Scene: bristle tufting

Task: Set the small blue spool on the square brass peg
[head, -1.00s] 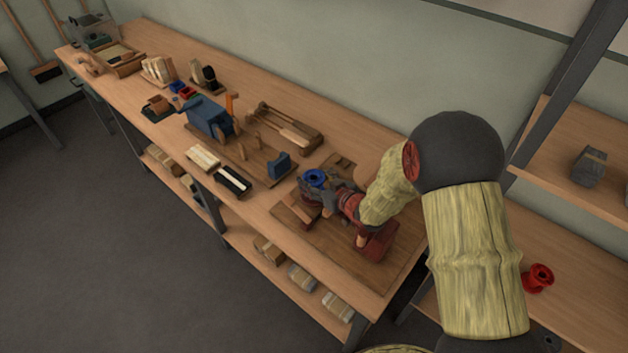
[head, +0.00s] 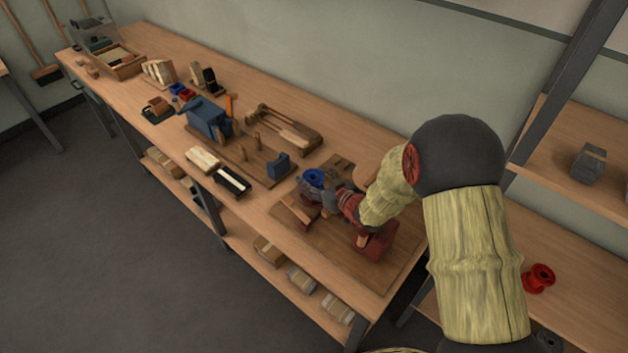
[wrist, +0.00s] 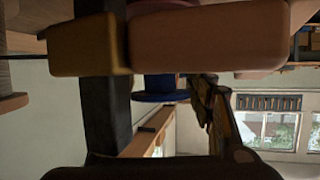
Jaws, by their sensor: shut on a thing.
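The blue spool (head: 313,178) is at the end of my arm, over the wooden board on the bench. My gripper (head: 318,188) is shut on it. In the wrist view, my gripper's two pads (wrist: 135,42) cover much of the spool, and its blue lower flange (wrist: 160,97) shows below them. I cannot make out the square brass peg in either view; my gripper and arm hide part of the board. Whether the spool touches anything beneath it is too small to tell.
The wooden board (head: 345,262) lies at the bench's near end. A dark red block (head: 376,241) stands beside my wrist. A blue block (head: 278,165) and a black-and-white brush (head: 232,181) lie to the left. A red spool (head: 538,278) sits on the right-hand bench.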

